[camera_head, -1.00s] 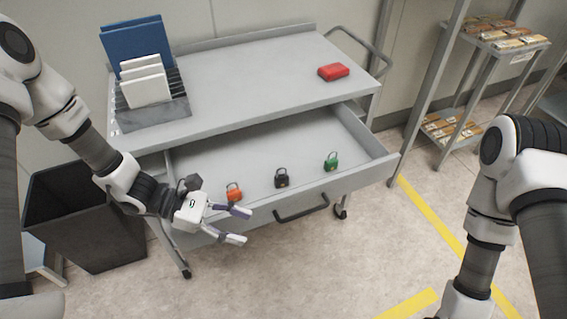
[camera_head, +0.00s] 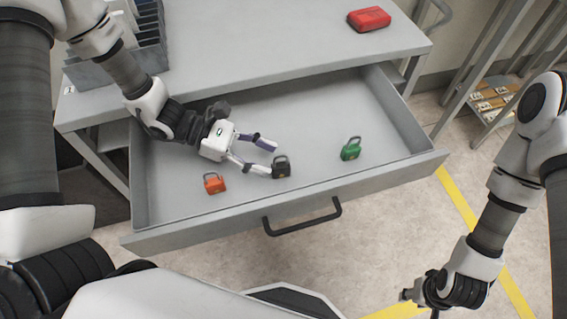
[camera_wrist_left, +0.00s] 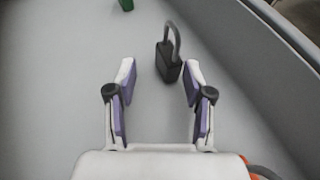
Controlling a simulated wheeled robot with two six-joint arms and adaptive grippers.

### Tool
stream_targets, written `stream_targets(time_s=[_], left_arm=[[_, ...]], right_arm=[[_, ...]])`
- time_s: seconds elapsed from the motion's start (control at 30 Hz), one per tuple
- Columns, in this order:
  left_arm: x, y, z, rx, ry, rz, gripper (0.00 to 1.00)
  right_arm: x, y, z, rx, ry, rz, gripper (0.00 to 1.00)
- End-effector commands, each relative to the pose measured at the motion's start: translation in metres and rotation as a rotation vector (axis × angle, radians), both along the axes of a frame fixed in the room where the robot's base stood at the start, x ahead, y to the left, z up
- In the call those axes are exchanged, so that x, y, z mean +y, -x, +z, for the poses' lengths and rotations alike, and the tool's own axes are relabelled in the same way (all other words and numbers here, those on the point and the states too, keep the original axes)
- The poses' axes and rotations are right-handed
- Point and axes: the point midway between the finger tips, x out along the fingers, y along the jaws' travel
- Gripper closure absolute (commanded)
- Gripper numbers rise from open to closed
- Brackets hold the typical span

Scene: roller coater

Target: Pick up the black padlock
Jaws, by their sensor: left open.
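The black padlock (camera_head: 281,168) stands upright in the open drawer, between an orange and a green padlock. It also shows in the left wrist view (camera_wrist_left: 168,66), with its shackle up. My left gripper (camera_head: 269,157) is low inside the drawer, open and empty. Its fingertips (camera_wrist_left: 160,76) point at the black padlock, which sits just at or beyond them, nearer the right finger in the wrist view. I cannot tell whether that finger touches it. My right gripper (camera_head: 418,297) is away from the drawer at the lower right, and its fingers are unclear.
The orange padlock (camera_head: 214,184) lies near the drawer's front left, close to my left arm. The green padlock (camera_head: 351,150) stands to the right with free drawer floor around it. The drawer's front wall (camera_head: 375,187) is close to the black padlock. A red box (camera_head: 369,19) rests on the cart top.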

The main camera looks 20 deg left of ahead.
Motion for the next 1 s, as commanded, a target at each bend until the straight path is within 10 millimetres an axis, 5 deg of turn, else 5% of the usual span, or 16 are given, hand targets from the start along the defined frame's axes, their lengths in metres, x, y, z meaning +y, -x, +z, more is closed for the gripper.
stream_targets(time_s=[0.5, 0.73, 0.77, 0.9, 1.0], left_arm=[[-0.061, -0.005, -0.021, 0.001, -0.004, -0.004, 0.48], [-0.064, -0.006, -0.021, -0.001, -0.002, 0.000, 0.48], [-0.064, -0.006, -0.021, -0.001, -0.002, 0.000, 0.52], [-0.064, -0.006, -0.021, -0.001, -0.002, 0.000, 1.00], [-0.064, -0.006, -0.021, 0.000, -0.002, 0.000, 1.00]], right_arm=[[0.000, 0.000, -0.002, 0.000, 0.000, 0.000, 0.63], [0.000, 0.000, -0.002, 0.000, 0.000, 0.000, 0.63], [0.000, 0.000, -0.002, 0.000, 0.000, 0.000, 0.63], [0.000, 0.000, -0.002, 0.000, 0.000, 0.000, 0.63], [0.000, 0.000, -0.002, 0.000, 0.000, 0.000, 0.63]])
